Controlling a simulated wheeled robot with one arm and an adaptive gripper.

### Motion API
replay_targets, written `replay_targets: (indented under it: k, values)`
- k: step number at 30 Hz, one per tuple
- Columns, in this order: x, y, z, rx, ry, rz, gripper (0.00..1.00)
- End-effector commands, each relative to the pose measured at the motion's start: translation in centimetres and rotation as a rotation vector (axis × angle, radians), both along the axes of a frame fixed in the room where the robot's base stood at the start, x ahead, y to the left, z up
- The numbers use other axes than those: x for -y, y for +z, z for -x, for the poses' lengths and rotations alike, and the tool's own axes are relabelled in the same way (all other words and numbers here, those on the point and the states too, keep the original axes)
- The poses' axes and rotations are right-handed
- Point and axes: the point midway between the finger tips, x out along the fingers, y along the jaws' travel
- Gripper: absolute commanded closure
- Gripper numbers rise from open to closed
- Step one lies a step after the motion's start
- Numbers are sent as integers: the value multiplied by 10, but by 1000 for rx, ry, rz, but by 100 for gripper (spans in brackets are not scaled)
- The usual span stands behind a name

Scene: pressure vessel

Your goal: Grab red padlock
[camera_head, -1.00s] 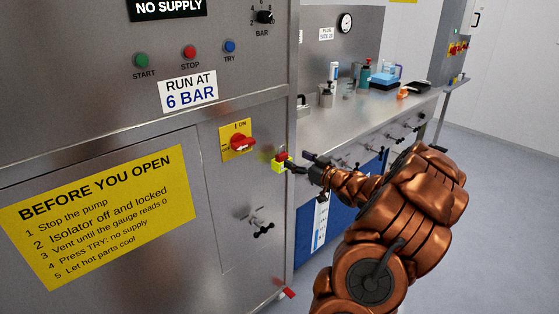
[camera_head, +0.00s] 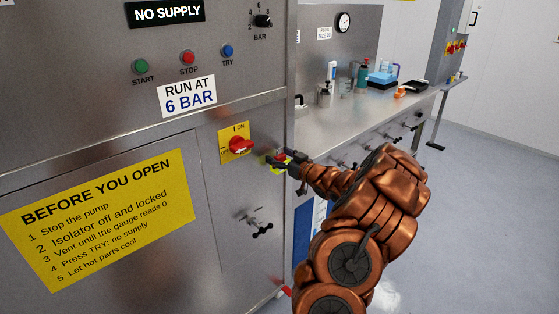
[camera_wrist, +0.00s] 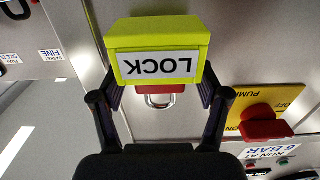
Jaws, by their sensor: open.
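The red padlock (camera_wrist: 160,89) with a silver shackle shows in the wrist view, partly hidden by a yellow-green box (camera_wrist: 158,38) labelled LOCK. The padlock sits between the two fingers of my gripper (camera_wrist: 161,84), which are open on either side of it. I cannot tell whether the fingers touch it. In the head view, the padlock (camera_head: 281,156) shows as a small red patch at the box on the steel cabinet's right edge. My gripper (camera_head: 287,162) reaches it from the right and hides part of it.
A red rotary isolator switch (camera_head: 240,145) on a yellow plate is just left of the box. It also shows in the wrist view (camera_wrist: 265,124). A black valve handle (camera_head: 262,229) sits lower on the cabinet. A steel bench (camera_head: 350,125) stands behind my arm.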

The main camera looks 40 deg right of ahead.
Motion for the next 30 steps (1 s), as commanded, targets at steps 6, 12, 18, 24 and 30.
replay_targets:
  k: [6, 12, 18, 24, 30]
  values:
    - [0, 0, -4, 0, 0, 0, 25]
    - [0, 0, -4, 0, 0, 0, 31]
    - [0, 0, -4, 0, 0, 0, 52]
    - [0, 0, -4, 1, -1, 0, 73]
    - [0, 0, -4, 1, -1, 0, 94]
